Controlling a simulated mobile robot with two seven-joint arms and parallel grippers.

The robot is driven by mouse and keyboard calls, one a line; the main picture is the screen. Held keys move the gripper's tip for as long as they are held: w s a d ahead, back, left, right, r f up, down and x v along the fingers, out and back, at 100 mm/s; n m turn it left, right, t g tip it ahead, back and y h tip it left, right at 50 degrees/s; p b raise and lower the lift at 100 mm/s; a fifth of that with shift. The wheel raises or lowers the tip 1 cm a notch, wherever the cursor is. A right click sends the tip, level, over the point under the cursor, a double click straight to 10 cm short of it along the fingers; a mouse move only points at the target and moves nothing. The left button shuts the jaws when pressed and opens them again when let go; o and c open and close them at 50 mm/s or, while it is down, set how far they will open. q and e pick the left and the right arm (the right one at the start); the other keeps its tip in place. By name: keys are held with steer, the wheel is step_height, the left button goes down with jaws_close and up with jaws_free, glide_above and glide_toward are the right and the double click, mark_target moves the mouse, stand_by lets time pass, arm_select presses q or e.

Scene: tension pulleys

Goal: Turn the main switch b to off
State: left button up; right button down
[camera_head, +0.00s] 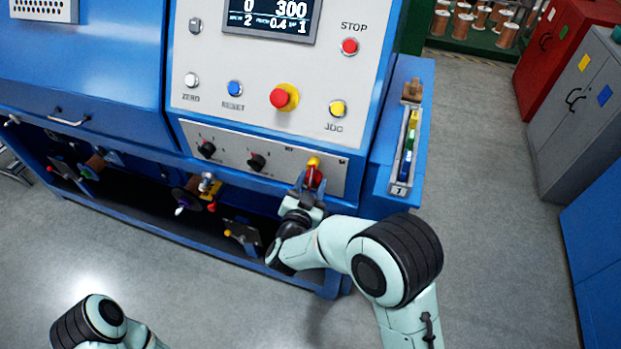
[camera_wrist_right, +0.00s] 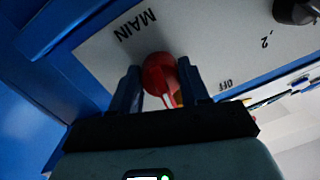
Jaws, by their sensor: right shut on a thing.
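The main switch (camera_head: 315,177) is a red handle with a yellow part above it, at the right end of the lower grey panel strip. My right gripper (camera_head: 309,183) reaches it from below and in front. In the right wrist view the red switch handle (camera_wrist_right: 158,72) sits between the two dark fingers of the right gripper (camera_wrist_right: 161,85), which are shut on it. The word MAIN is printed on the plate beside it, and OFF shows on the other side. The fingers hide part of the handle. My left gripper is out of the picture; only part of the left arm shows at bottom left.
Two black knobs (camera_head: 257,162) sit left of the switch on the same strip. A red and yellow emergency button (camera_head: 283,97) and other buttons are above. A side tray (camera_head: 397,188) with coloured blocks stands right. An open shelf lies below. Floor on the right is clear.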

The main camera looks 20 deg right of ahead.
steer(key=n+p, duration=0.2)
steer(key=n, duration=0.1)
steer(key=n+p, duration=0.2)
steer(key=n, duration=0.1)
steer(key=shift+r+g+p, duration=0.2)
steer(key=shift+g+p, duration=0.1)
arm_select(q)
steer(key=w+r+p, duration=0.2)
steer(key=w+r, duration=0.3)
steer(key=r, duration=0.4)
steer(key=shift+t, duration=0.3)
arm_select(e)
steer(key=shift+f+n+h, duration=0.1)
steer(key=shift+n+h, duration=0.4)
steer(key=shift+n, duration=1.3)
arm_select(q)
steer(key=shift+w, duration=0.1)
arm_select(e)
steer(key=c, duration=0.5)
jaws_free()
steer(key=shift+c, duration=0.2)
steer(key=shift+s, duration=0.1)
